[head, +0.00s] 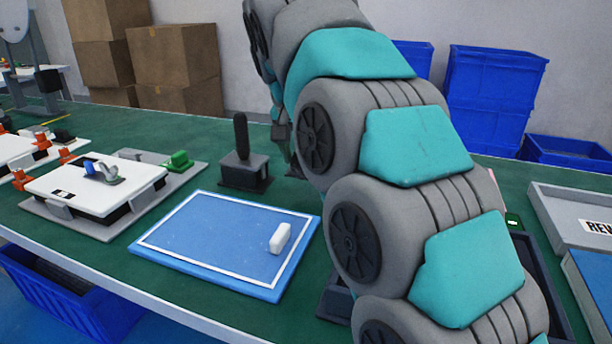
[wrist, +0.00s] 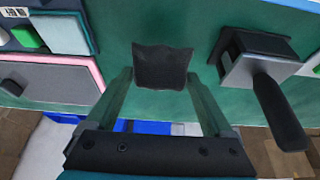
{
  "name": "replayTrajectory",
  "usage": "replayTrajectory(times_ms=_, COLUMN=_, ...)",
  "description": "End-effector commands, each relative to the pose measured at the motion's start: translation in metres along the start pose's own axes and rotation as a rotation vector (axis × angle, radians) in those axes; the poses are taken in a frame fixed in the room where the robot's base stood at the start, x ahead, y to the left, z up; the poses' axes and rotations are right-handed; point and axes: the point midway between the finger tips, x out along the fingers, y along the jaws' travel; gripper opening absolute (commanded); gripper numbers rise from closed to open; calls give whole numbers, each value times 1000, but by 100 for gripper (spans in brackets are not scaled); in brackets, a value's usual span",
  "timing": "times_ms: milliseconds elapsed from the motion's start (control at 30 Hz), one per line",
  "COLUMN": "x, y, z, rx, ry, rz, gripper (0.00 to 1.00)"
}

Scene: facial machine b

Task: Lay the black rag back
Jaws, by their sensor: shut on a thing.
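The black rag (wrist: 162,67) shows in the wrist view as a small dark piece with an uneven top edge. It sits between the fingertips of my gripper (wrist: 161,82), which is shut on it. Green table surface shows around the rag; I cannot tell how far above it the rag hangs.
A dark block with an upright black handle (head: 241,150) stands behind the blue mat (head: 200,255); it is right of the rag in the wrist view (wrist: 258,62). A white piece (head: 280,238) lies on the mat. A pink-edged grey tray (wrist: 55,82) is at left.

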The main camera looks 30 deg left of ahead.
Motion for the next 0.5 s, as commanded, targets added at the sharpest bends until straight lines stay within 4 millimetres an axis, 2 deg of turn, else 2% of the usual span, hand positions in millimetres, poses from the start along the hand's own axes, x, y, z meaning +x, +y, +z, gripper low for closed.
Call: replayTrajectory(times_ms=500, x=23, y=0, z=11, rx=-1, ry=-1, rz=-3, gripper=34)
